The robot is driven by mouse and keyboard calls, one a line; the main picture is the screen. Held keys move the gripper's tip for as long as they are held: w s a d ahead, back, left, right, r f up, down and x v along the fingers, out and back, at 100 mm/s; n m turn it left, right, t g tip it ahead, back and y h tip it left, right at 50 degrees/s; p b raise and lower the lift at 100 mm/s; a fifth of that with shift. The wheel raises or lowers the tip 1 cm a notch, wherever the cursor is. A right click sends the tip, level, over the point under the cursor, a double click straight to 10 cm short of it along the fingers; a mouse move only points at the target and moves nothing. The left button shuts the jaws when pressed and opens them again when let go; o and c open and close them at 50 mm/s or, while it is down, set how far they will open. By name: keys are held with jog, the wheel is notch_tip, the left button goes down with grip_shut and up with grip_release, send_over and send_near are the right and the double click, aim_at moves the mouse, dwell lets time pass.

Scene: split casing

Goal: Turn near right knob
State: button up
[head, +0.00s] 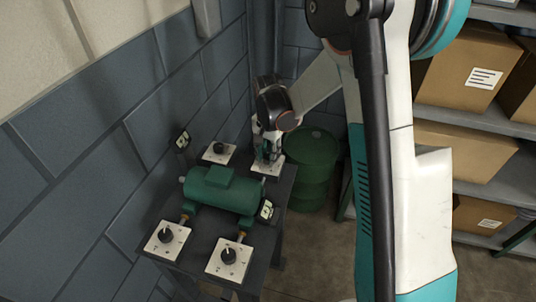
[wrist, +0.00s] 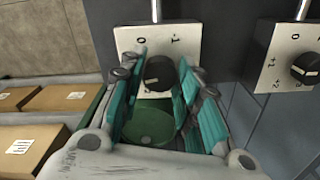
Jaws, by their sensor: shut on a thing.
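Several black knobs sit on white plates around a green motor on a dark table. My gripper (head: 268,152) is at the knob plate (head: 270,169) at the back right in the head view. In the wrist view my gripper (wrist: 160,85) has its teal fingers on either side of a black knob (wrist: 159,73), shut on it. That knob's plate (wrist: 128,38) shows marks "0" and "1". The knob at the front right in the head view (head: 228,255) stands apart from my gripper. Part of the held knob is hidden by the fingers.
The green motor (head: 219,190) lies between the plates. Other knobs are at front left (head: 166,235) and back left (head: 219,147). A green barrel (head: 312,165) stands right of the table. A blue-grey wall (head: 60,150) borders the left; shelves with boxes (head: 465,65) are right.

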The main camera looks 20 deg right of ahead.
jog(key=n, duration=0.5)
jog(key=shift+n+b, duration=0.3)
jog(key=n, duration=1)
jog(key=shift+d+n+b, duration=0.1)
jog(key=shift+n+b, duration=0.3)
jog(key=n, duration=0.5)
jog(key=shift+n, duration=0.3)
jog(key=o, duration=1.1)
jog(key=shift+c, duration=0.2)
